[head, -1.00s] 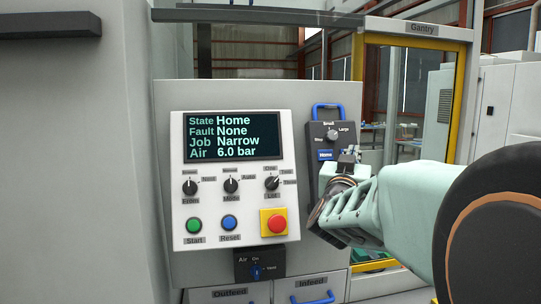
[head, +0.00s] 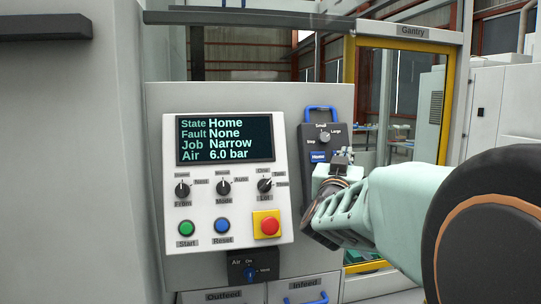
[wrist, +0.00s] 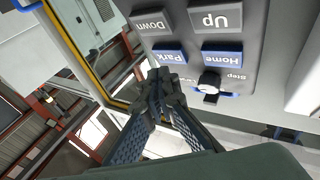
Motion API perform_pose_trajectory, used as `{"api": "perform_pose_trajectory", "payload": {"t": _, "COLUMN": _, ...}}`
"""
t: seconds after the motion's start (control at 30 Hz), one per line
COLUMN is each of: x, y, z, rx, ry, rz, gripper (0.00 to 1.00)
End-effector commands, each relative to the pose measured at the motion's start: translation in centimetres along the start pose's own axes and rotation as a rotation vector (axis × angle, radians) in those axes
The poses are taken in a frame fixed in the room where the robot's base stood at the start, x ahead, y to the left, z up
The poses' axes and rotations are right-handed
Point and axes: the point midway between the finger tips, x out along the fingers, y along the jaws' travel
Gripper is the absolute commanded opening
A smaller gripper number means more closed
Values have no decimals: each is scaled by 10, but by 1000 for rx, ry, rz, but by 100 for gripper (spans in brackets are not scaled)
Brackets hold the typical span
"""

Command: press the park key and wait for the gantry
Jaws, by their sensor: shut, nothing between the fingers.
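The hand pendant (head: 309,142) is a dark box with a blue handle, hung right of the control panel. In the wrist view the blue Park key (wrist: 168,57) lies beside the blue Home key (wrist: 208,57), with grey Up (wrist: 216,19) and Down (wrist: 159,22) keys above. My gripper (wrist: 163,78) is shut and empty, its tips at the lower edge of the Park key. I cannot tell whether they touch it. In the head view my gripper (head: 342,156) hides the Park key. The panel display (head: 225,139) reads State Home, Fault None, Job Narrow, Air 6.0 bar.
The white control panel (head: 208,246) carries knobs, a green Start button (head: 186,228), a blue Reset button (head: 222,226) and a red stop button (head: 267,226). An air valve (head: 250,266) sits below. A yellow-framed Gantry door (head: 440,110) stands behind my arm.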

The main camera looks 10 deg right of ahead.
Motion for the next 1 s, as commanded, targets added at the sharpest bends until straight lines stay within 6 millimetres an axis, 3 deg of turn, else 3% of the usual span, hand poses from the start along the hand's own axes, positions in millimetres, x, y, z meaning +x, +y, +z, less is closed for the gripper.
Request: {"api": "perform_pose_trajectory", "payload": {"t": 1.0, "x": 6, "y": -5, "z": 5, "rx": 0, "ry": 0, "rz": 0, "gripper": 0}}
